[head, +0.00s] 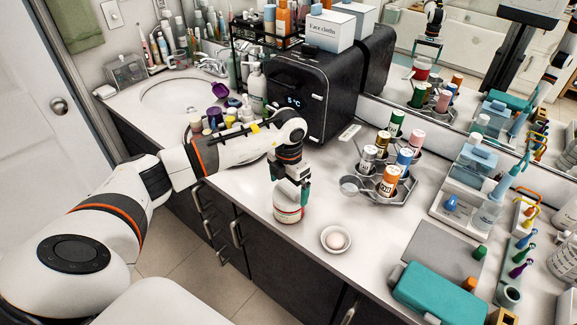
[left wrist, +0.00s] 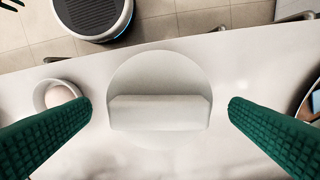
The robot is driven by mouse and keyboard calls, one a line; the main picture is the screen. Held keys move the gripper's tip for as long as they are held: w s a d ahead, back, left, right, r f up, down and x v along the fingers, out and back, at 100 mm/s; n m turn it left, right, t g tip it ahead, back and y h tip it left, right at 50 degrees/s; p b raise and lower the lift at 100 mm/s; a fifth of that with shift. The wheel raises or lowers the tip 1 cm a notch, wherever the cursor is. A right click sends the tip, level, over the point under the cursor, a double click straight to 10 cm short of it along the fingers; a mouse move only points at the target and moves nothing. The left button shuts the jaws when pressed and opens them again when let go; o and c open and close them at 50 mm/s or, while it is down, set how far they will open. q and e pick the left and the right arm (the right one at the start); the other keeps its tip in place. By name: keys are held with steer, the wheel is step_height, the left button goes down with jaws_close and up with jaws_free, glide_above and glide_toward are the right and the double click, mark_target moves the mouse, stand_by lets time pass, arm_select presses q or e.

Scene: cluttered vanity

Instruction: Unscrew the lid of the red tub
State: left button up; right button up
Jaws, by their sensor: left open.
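The red tub (head: 289,208) stands upright near the counter's front edge in the head view, white with a red label. Its top is mostly hidden there by my left gripper (head: 291,186), which points down over it. In the left wrist view, the tub's round white lid (left wrist: 160,68) with a raised straight grip bar (left wrist: 160,113) is between the two green fingers of my left gripper (left wrist: 160,106). The fingers are wide apart, with a gap on each side of the bar. The tub's body is hidden below the lid in this view.
A small bowl with a pale round item (head: 337,238) stands close right of the tub. A grey carousel of bottles (head: 377,190) is behind it. A black box appliance (head: 310,95) stands further back. A teal case (head: 437,293) lies at the front right. The mirror reflects the scene.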

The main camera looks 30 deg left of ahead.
mark_target(289, 188)
arm_select(q)
steer(key=shift+f, duration=1.25)
steer(key=c, duration=1)
steer(key=n+p, duration=0.1)
steer(key=n, duration=0.1)
steer(key=shift+r+n, duration=0.15)
steer(key=shift+n, duration=0.25)
steer(key=shift+c, duration=0.2)
steer(key=shift+n, duration=0.7)
steer(key=shift+r+p, duration=1.05)
steer(key=shift+r, duration=0.1)
step_height(289, 188, up, 4)
steer(key=p, duration=0.2)
steer(key=shift+r+p, duration=0.1)
steer(key=shift+p, duration=0.2)
